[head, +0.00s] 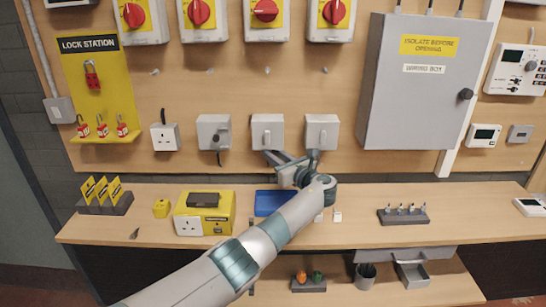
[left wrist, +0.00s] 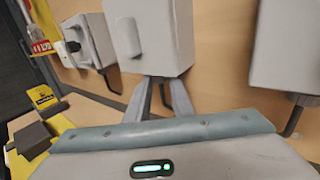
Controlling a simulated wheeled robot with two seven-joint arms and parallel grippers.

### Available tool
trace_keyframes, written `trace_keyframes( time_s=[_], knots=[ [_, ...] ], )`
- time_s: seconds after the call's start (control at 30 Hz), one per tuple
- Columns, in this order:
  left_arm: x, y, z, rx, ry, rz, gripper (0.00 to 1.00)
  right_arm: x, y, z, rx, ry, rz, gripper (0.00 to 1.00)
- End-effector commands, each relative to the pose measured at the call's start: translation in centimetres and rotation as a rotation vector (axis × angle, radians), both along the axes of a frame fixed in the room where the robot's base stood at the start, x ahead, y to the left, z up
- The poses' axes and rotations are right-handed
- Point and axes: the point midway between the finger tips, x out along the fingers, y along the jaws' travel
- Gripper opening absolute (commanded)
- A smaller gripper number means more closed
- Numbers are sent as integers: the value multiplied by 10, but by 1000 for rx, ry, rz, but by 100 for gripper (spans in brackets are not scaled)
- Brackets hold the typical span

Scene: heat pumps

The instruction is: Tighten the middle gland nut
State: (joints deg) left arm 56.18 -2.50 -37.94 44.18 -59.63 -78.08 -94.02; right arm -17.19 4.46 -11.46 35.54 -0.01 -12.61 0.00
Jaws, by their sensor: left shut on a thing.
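Three grey boxes hang in a row on the wall board, and the middle box (head: 267,131) is above my left gripper (head: 284,158). In the left wrist view a grey box (left wrist: 148,38) fills the top middle. My left gripper's two fingers (left wrist: 164,90) point up to its underside there, a little apart at the tips. The gland nut is hidden by the fingers and the box's lower edge, where the left gripper is shut on it. My right gripper is not in view.
The left box (head: 214,132) and right box (head: 322,132) flank the middle one closely. The wiring box (head: 415,90) juts out at the right. Below, the bench (head: 360,205) carries a blue tray (head: 272,204) and a yellow socket unit (head: 203,214).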

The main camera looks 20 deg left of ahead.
Motion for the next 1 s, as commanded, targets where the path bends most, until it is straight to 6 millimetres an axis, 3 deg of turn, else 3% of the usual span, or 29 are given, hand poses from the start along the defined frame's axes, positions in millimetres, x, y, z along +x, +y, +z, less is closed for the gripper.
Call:
trace_keyframes(
  time_s=[0.17, 0.2, 0.27, 0.67, 1.0],
  knots=[
    [0, 0, 1, 0, -1, -1, 0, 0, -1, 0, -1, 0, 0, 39],
    [0, 0, 1, 0, -1, -1, 30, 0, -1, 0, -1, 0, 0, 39],
    [0, 0, 1, 0, -1, -1, 39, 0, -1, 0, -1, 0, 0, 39],
    [-1, -2, 0, 0, -1, -2, 39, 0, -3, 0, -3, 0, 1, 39],
    [-22, -28, -2, -2, -1, -4, 39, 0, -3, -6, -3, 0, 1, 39]
  ],
)
